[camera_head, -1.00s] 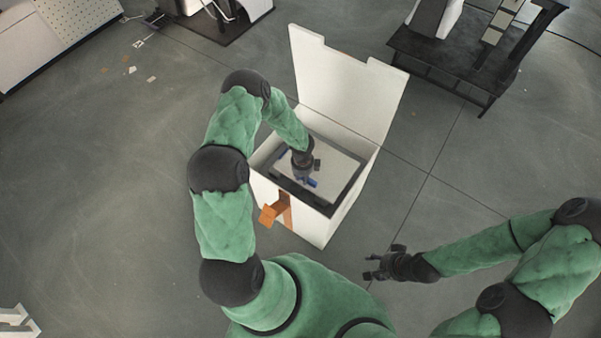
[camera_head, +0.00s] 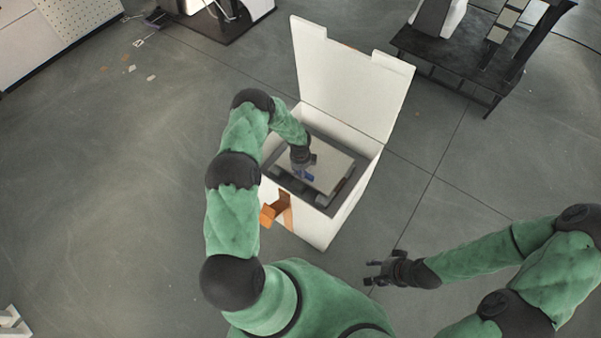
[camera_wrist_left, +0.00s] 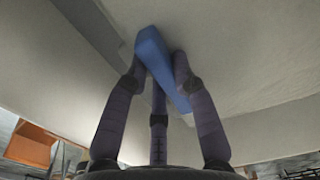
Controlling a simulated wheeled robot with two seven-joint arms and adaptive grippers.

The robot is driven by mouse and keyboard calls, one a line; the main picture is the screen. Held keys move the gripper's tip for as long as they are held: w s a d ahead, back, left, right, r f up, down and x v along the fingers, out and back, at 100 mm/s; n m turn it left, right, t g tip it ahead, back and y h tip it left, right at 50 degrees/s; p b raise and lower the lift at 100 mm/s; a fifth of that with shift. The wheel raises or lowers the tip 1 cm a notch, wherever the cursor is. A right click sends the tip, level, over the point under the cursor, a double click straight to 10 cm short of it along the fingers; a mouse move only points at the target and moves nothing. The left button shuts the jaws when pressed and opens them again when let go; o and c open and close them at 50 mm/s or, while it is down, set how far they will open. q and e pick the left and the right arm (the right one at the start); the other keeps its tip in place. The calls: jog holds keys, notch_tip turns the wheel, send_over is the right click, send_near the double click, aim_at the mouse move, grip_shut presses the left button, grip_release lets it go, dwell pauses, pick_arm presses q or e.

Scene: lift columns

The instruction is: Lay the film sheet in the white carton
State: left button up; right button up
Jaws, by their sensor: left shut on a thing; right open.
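The white carton (camera_head: 361,199) stands open on the floor, its lid raised at the back. A pale flat panel (camera_head: 328,174) lies in or just above its mouth, over a dark lining (camera_head: 318,199); I cannot tell whether they touch, or whether this panel is the film sheet. My left gripper (camera_head: 302,170) reaches down over the panel. In the left wrist view its fingers (camera_wrist_left: 160,75) are shut on a blue tab (camera_wrist_left: 158,58) against a broad pale surface (camera_wrist_left: 240,60). My right gripper (camera_head: 372,273) is open and empty, right of the carton.
An orange strap or latch (camera_head: 273,210) sticks out from the carton's front. A black table (camera_head: 440,62) stands at the back right, and a white perforated cabinet (camera_head: 50,38) at the back left. The floor around the carton is mostly clear.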

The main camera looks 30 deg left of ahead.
pick_arm(q)
jog(key=shift+r, duration=0.15)
jog(key=shift+f+b, duration=0.35)
jog(key=shift+f, duration=0.1)
jog(key=shift+f, duration=0.25)
jog(key=o, duration=1)
jog(key=shift+r, duration=0.1)
